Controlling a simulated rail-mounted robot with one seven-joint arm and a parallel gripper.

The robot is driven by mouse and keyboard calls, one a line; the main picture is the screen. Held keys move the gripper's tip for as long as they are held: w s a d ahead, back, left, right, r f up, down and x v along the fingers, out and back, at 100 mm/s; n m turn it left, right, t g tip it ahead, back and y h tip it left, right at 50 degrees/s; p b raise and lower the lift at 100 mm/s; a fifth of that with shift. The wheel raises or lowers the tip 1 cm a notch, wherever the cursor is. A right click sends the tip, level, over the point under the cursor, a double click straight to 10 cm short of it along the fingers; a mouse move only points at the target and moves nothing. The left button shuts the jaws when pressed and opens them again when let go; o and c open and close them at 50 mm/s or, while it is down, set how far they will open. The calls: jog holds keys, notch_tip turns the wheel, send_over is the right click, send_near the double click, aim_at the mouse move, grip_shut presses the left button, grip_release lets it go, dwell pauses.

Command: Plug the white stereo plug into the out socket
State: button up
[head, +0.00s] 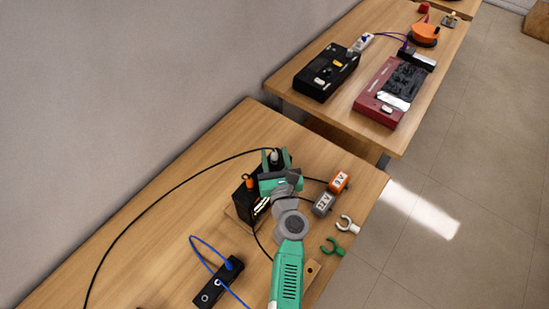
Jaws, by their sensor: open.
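My gripper (276,160) is over the far part of the near table, by a black box (246,203). Its fingers are open; they are small here and partly hidden by the wrist. A small white piece (274,155) shows at the fingers, where a long black cable (165,190) from the left ends. It may be the white stereo plug, but I cannot tell whether it sits between the fingers. The black box has an orange plug (249,182) standing in its top. I cannot read any label, so the out socket cannot be made out.
A black socket strip (211,291) with a blue cable lies at the front. Orange (338,181) and grey (324,203) labelled blocks stand right of my arm. White (347,225) and green (333,247) clips lie near the right edge. The far table (340,120) carries other devices. The table's left part is mostly clear.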

jog(key=shift+w+a+f, duration=0.1)
jog(key=shift+w, duration=0.15)
grip_shut()
jog(key=shift+r, duration=0.25)
notch_tip(320, 180, up, 4)
jog(key=p, duration=0.3)
jog(key=s+p, duration=0.3)
jog(key=s, duration=1.3)
notch_tip(320, 180, up, 6)
jog(key=p, duration=0.3)
send_over(274, 152)
jog(key=shift+f, duration=0.2)
